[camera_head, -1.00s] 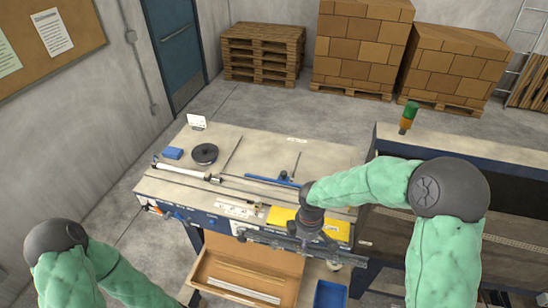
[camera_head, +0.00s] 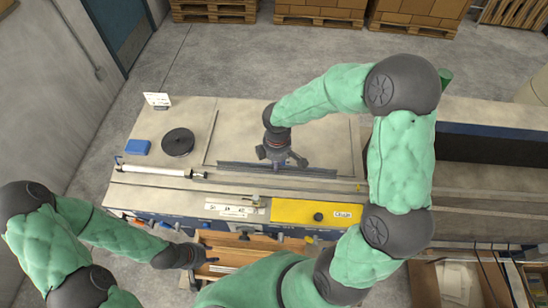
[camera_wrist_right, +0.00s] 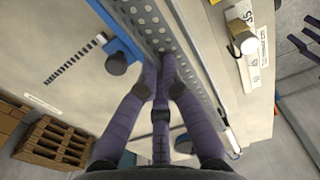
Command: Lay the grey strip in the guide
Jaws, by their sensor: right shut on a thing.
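The grey strip (camera_head: 236,167), long and straight with a row of holes, lies crosswise over the middle of the bench top in the head view. It also shows in the wrist view (camera_wrist_right: 200,82). My right gripper (camera_head: 283,160) is shut on it near its middle; the fingers also show in the wrist view (camera_wrist_right: 160,72). A blue guide bar (camera_wrist_right: 128,48) with a black knob (camera_wrist_right: 116,63) shows right beside the strip; most of it is hidden. I cannot tell whether the strip touches it. My left gripper (camera_head: 204,255) is low in front of the bench; its jaws are unclear.
On the bench (camera_head: 222,110) are a black disc (camera_head: 178,142), a blue block (camera_head: 137,147), a white card (camera_head: 157,99), a silver roller (camera_head: 155,172) and a yellow panel (camera_head: 290,211). A dark-sided machine (camera_head: 490,146) stands at the right.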

